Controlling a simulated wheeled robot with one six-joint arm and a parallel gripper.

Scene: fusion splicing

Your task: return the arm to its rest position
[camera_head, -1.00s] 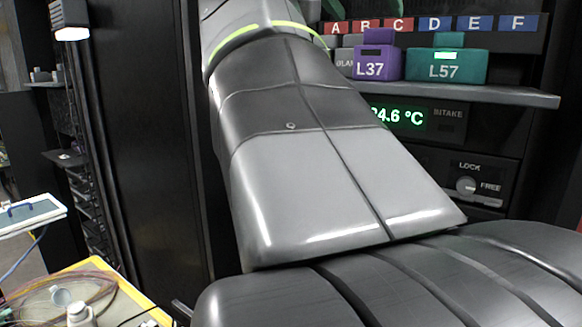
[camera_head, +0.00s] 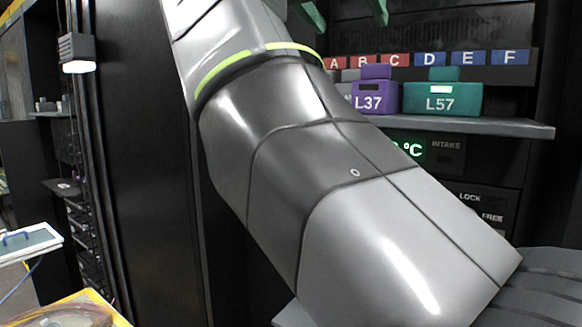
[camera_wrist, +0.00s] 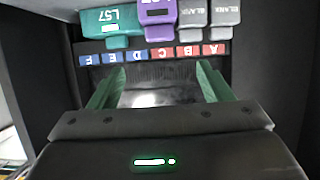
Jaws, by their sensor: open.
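My own arm fills the middle of the head view, grey with a lime-green ring. My gripper shows in the wrist view (camera_wrist: 160,80), with its two green fingers spread apart and nothing between them. In the head view only green finger parts show at the top edge. Beyond the fingers, in the wrist view, is the shelf with the purple L37 module (camera_head: 371,97) and the teal L57 module (camera_head: 440,98). The L57 module also shows upside down in the wrist view (camera_wrist: 108,20). The gripper appears apart from the modules.
A strip of red and blue labels A to F (camera_head: 463,59) runs above the shelf (camera_head: 480,124). Below it are a green temperature display (camera_head: 415,149) and a LOCK/FREE panel. A yellow-edged tray (camera_head: 95,297) with cables is at lower left. A dark cabinet (camera_head: 140,150) stands left of my arm.

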